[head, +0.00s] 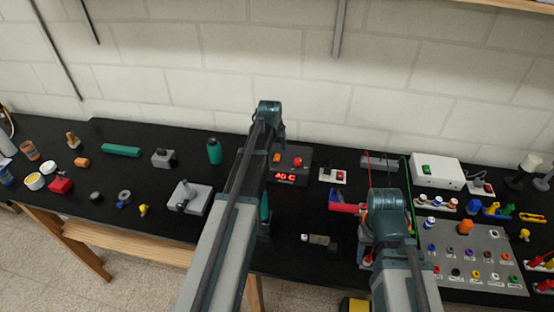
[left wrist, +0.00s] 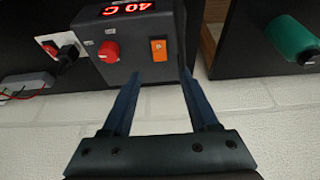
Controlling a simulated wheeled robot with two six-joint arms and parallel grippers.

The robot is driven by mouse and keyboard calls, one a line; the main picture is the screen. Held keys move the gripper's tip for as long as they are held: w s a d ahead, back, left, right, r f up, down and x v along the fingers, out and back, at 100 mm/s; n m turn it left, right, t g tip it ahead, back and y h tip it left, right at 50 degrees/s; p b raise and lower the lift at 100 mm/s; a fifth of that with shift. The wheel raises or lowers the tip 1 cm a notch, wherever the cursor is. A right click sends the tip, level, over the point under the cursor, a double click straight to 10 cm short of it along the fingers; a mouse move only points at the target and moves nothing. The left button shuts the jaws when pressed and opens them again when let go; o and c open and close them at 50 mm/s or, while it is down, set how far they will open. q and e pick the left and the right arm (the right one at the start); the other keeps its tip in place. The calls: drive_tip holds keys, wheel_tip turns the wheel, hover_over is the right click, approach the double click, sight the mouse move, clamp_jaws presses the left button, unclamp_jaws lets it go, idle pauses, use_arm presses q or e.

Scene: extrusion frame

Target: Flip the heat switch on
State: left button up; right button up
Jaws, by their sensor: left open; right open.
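The heat switch is an orange rocker (left wrist: 159,48) on the dark face of a heater box, next to a red knob (left wrist: 108,51) and a red display (left wrist: 127,9). In the head view the switch (head: 277,158) sits left of the knob on the box (head: 302,151). My left gripper (left wrist: 161,82) is open and empty. Its fingertips stand just short of the switch in the left wrist view, one to each side of it. In the head view that gripper (head: 277,142) is at the box's wall side, partly hidden by my arm. My right gripper's fingers are hidden by its arm.
A grey panel with plugs (head: 475,258) and a white power box (head: 436,171) are at the right. The brick wall (head: 215,60) is behind.

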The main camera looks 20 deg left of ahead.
sight(278, 155)
use_arm(q)
drive_tip(key=b+x, duration=0.5)
drive_tip(key=x, duration=0.2)
drive_tip(key=shift+b, duration=0.3)
use_arm(e)
wheel_tip(278, 155, down, 7)
drive_tip(key=shift+r, duration=0.15)
use_arm(q)
drive_tip(key=shift+c, duration=0.3)
use_arm(e)
drive_tip(key=shift+r, duration=0.1)
use_arm(q)
clamp_jaws()
